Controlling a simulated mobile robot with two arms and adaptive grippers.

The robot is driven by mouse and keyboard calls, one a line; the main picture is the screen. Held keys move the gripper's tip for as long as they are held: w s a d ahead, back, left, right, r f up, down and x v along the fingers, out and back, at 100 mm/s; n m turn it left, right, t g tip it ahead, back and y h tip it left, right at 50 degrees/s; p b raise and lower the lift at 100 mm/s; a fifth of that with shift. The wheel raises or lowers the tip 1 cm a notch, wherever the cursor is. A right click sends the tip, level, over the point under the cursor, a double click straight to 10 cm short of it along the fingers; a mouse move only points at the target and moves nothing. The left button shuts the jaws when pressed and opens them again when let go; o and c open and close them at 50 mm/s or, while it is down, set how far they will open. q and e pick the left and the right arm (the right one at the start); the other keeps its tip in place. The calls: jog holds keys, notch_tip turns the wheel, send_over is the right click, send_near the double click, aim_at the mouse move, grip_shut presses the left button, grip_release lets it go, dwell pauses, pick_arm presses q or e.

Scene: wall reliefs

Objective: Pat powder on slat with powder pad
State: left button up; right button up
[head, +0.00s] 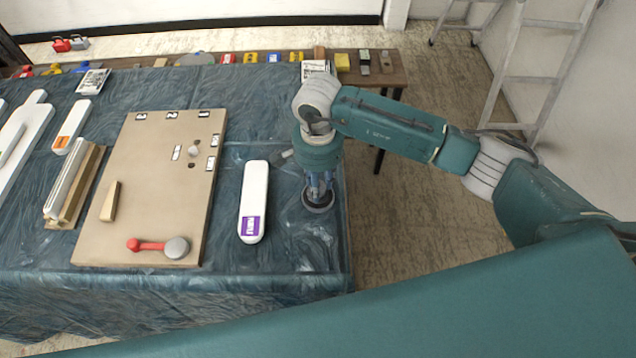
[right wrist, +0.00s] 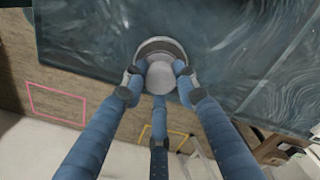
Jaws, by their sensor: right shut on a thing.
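My right gripper (head: 318,190) is shut on a round pad (head: 318,205) with a dark rim, low over the right edge of the covered table. The right wrist view shows the gripper's blue fingers (right wrist: 160,85) closed around the pad's pale grey knob, with the pad's rim (right wrist: 160,47) beyond it. I cannot tell whether the pad touches the cover. Left of it lies a long white rounded piece (head: 254,190) with a purple label. A pale slat-like bar (head: 66,183) stands in a wooden holder at the left; which piece is the slat is unclear. My left gripper is out of view.
A tan board (head: 150,200) with a wooden wedge, a red-handled grey disc (head: 177,248) and small labels fills the middle-left. A white piece with an orange label (head: 72,125) lies behind. Several small items line the wooden back edge. A ladder (head: 535,70) stands at right.

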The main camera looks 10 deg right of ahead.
jog(key=shift+r+p, duration=1.15)
jog(key=shift+r, duration=1.95)
